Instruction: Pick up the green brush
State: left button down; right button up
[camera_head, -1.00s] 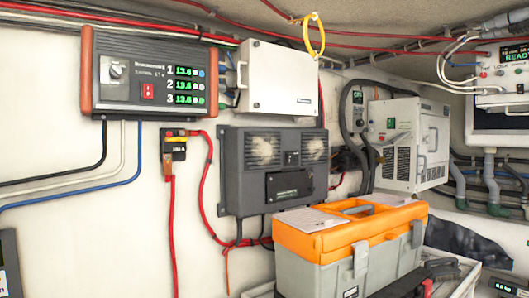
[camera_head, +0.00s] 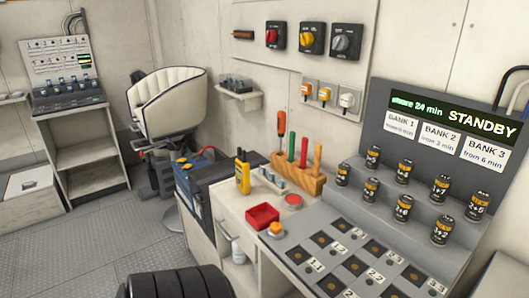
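A green upright handle (camera_head: 291,146) stands in a wooden block (camera_head: 312,187) on the white counter in the head view. Its lower end is hidden in the block, so I cannot tell whether it is a brush. A red handle (camera_head: 304,151) and a wooden handle (camera_head: 317,159) stand beside it in the block. An orange-handled tool (camera_head: 281,124) rises just behind on the left. Neither of my grippers can be made out in the view.
A yellow radio (camera_head: 243,175), a red tray (camera_head: 262,216) and an orange button (camera_head: 276,229) are on the counter. Several labelled cylinders (camera_head: 402,207) stand on steps below a STANDBY display (camera_head: 449,127). A black ribbed object (camera_head: 178,284) is at the bottom edge. The left floor (camera_head: 95,255) is clear.

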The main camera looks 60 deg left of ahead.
aim_at(292, 134)
jog(key=u, duration=1.85)
jog(key=i+j, duration=0.1)
